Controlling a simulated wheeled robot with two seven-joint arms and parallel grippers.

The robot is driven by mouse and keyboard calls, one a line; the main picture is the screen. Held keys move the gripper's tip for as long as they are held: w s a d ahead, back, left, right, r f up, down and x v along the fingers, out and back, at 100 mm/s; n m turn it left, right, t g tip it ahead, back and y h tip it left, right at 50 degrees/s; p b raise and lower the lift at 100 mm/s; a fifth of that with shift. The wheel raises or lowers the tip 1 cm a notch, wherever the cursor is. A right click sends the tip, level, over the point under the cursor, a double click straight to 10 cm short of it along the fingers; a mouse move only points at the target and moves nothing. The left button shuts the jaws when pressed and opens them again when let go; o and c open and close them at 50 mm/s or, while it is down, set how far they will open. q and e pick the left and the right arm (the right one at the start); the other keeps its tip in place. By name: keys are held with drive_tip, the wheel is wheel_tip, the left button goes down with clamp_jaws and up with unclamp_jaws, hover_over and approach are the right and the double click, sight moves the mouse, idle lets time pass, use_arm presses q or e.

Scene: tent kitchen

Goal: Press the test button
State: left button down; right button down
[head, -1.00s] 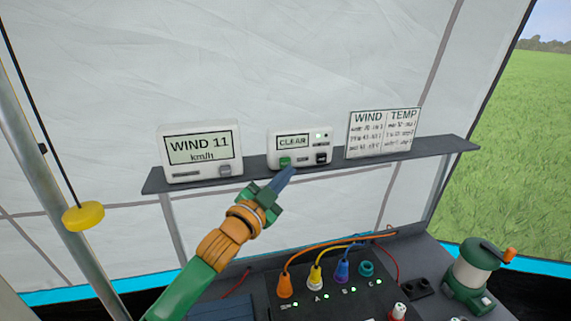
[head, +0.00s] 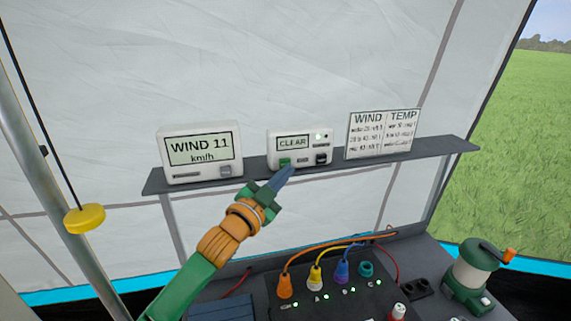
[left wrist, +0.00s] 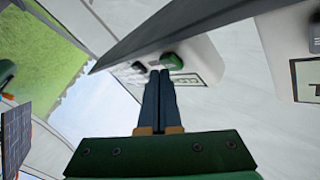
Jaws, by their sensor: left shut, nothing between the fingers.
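The white device with a "CLEAR" display (head: 292,143) stands mid-shelf. It has a green button (head: 285,162) at its lower left and a dark button (head: 322,158) at its lower right. My left gripper (head: 287,172) is shut and empty, its blue fingertips just below the green button in the head view. In the left wrist view, the shut fingers (left wrist: 160,78) point at the green button (left wrist: 171,61), their tips very close to it; I cannot tell whether they touch. My right gripper is in neither view.
A "WIND 11 km/h" display (head: 201,153) stands left on the grey shelf (head: 420,151), and a wind and temperature chart (head: 382,134) stands right. A yellow weight (head: 84,217) hangs left.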

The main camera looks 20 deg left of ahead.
use_arm(q)
drive_tip(key=shift+w+a, duration=0.25)
drive_tip(key=shift+w, duration=0.1)
idle(0.8)
drive_tip(key=shift+s+d, duration=0.1)
drive_tip(key=shift+s+d+p, duration=0.35)
drive_tip(key=shift+s, duration=0.25)
drive_tip(key=s+d, duration=0.1)
drive_tip(key=s, duration=0.1)
drive_tip(key=s+d+p, duration=0.1)
drive_tip(key=s, duration=0.1)
drive_tip(key=shift+d, duration=0.4)
idle(0.8)
